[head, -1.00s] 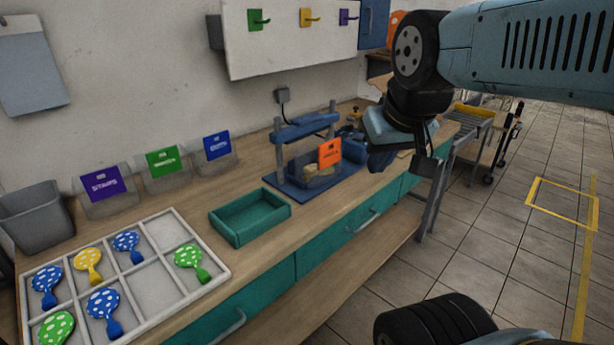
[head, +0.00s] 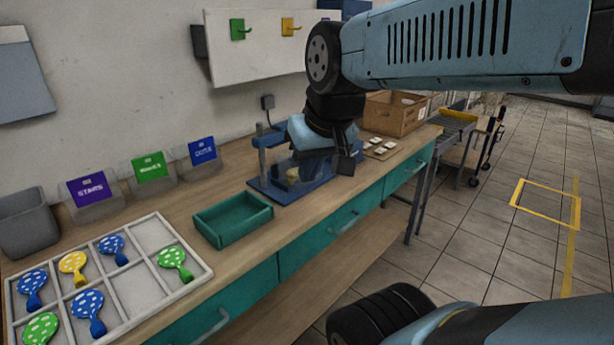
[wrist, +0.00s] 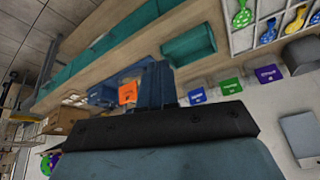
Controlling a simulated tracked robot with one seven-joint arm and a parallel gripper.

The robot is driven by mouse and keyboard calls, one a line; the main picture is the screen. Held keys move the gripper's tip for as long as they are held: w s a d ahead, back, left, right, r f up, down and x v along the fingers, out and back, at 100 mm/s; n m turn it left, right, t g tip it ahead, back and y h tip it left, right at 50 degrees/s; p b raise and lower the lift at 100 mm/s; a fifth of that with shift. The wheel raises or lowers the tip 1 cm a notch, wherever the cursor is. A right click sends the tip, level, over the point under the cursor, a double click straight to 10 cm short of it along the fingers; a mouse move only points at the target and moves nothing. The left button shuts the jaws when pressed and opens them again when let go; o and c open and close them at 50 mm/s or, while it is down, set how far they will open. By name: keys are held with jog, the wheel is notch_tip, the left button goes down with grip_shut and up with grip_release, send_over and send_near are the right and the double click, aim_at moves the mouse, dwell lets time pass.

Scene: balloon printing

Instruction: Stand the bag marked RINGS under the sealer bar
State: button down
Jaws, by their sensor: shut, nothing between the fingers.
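A clear bag with yellowish contents (head: 292,177) stands at the sealer (head: 263,142), on its blue base. Its orange label (wrist: 128,92) shows in the wrist view, but its lettering is too small to read there. In the head view my gripper hides the label and much of the sealer bar. My gripper (wrist: 157,82) is shut and empty, its blue fingers together beside the orange label in the wrist view. In the head view my gripper (head: 312,152) is in front of and above the sealer. I cannot tell whether it touches the bag.
Bags with purple STARS (head: 88,190), green (head: 150,167) and blue (head: 203,152) labels stand along the wall. A teal tray (head: 232,220) lies left of the sealer. A wooden crate (head: 398,115) stands beyond my gripper.

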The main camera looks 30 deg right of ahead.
jog(key=w+f+m+y, duration=1.2)
jog(key=w+m, duration=0.2)
jog(key=m, duration=0.1)
jog(key=w+d+f+m+t+h, duration=0.2)
jog(key=d+f+m+t, duration=0.3)
jog(key=d, duration=0.3)
jog(key=w+d+f+m+t+h, duration=0.35)
jog(key=d+m, duration=0.25)
jog(key=d, duration=0.2)
jog(key=w+d+f+m+t+h, duration=0.1)
jog(key=d+f+m+t+h, duration=0.1)
jog(key=d+f+m+t, duration=0.5)
jog(key=w+g, duration=0.1)
jog(key=w, duration=0.3)
jog(key=w+a+r+g, duration=0.1)
jog(key=w, duration=0.4)
jog(key=w+a+g, duration=0.1)
jog(key=w, duration=0.3)
jog(key=shift+w+a+r+n, duration=0.1)
jog(key=shift+w+r+n, duration=0.2)
jog(key=shift+r+n, duration=0.1)
